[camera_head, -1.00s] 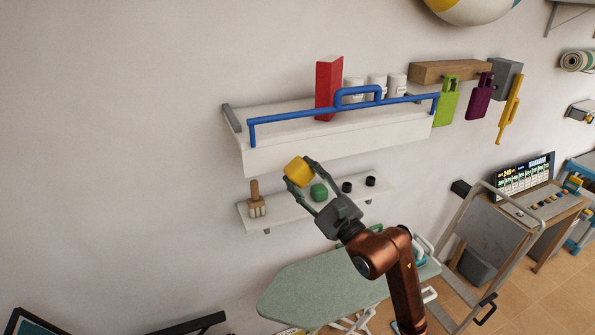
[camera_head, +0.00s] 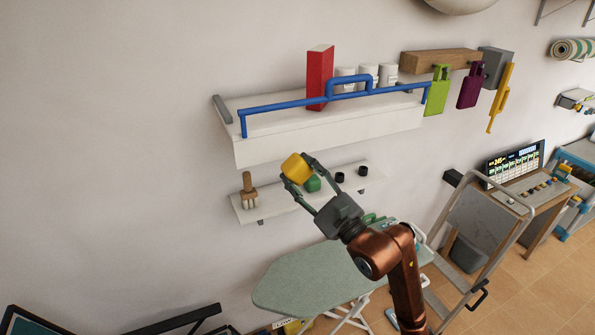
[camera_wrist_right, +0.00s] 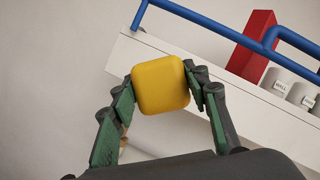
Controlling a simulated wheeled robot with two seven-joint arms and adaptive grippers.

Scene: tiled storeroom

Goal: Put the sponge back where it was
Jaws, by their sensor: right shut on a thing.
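The yellow sponge (camera_head: 296,168) is a rounded block between the fingers of my right gripper (camera_head: 299,175), which is shut on it. The right wrist view shows the sponge (camera_wrist_right: 160,85) up close, with a finger against each side. In the head view it appears below the upper shelf (camera_head: 300,143) and over the lower shelf (camera_head: 278,208), held in the air. My left gripper is not in view.
The lower shelf also holds a wooden brush (camera_head: 249,190) at its left and two small black cups (camera_head: 363,171). The upper shelf has a blue rail (camera_head: 290,104), a red box (camera_head: 320,78) and white canisters (camera_head: 367,75). An ironing board (camera_head: 300,280) stands below.

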